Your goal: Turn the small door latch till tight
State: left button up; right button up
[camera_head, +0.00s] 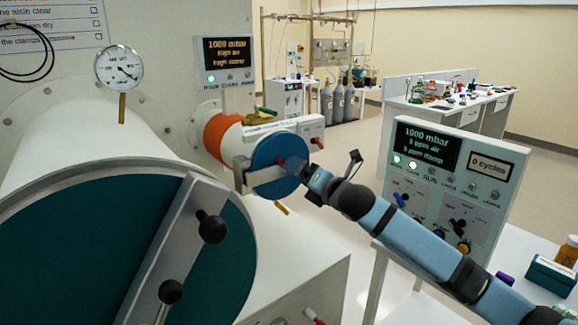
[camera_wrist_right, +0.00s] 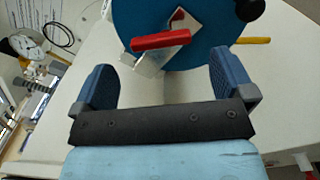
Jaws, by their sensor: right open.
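The small door (camera_head: 272,178) is a blue disc on the end of the small port with the orange band. Its latch shows in the right wrist view as a red handle (camera_wrist_right: 160,40) with a bare metal piece beside it, lying slightly tilted across the blue disc (camera_wrist_right: 210,45). My right gripper (camera_wrist_right: 160,62) is open, with one blue finger on each side. The red handle lies beyond the fingertips, roughly between them, and nothing is clamped. In the head view my right arm reaches the small door and partly covers the latch. My left gripper is not in view.
The large door (camera_head: 60,260) with its bar and black knobs fills the lower left. A pressure gauge (camera_head: 119,68) stands above it. A control panel (camera_head: 445,185) stands close to my right arm. A yellow rod (camera_head: 281,208) sticks out below the small door.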

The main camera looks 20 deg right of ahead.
jog(key=x, duration=0.6)
jog(key=shift+w+a, duration=0.1)
jog(key=shift+w, duration=0.05)
jog(key=shift+c, duration=0.2)
jog(key=c, duration=0.8)
